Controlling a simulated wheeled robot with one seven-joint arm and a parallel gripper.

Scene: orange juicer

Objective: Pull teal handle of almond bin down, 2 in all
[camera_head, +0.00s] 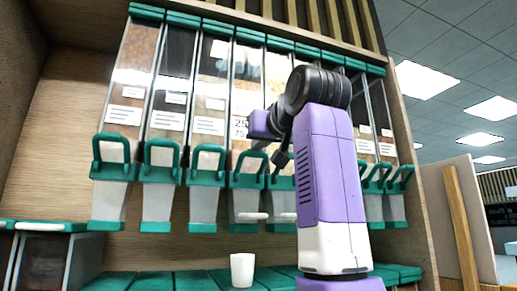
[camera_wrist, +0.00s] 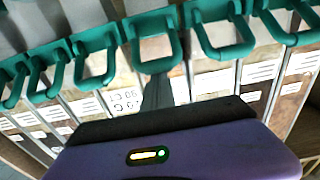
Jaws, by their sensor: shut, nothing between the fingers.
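A row of clear dispenser bins with teal loop handles fills the shelf. The labels are too small to tell which bin is the almond one. My gripper (camera_head: 256,143) is in front of the middle bins, just above the teal handle (camera_head: 248,165) of a middle bin. A label with large digits (camera_wrist: 125,101) shows beside the fingers. My arm hides part of the bins to the right.
A white cup (camera_head: 242,270) stands on the teal shelf (camera_head: 152,282) below the middle bins. White bars (camera_head: 252,216) stick out near the middle spouts. Neighbouring teal handles (camera_wrist: 95,58) are close on both sides. A wood-edged partition (camera_head: 460,215) stands at right.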

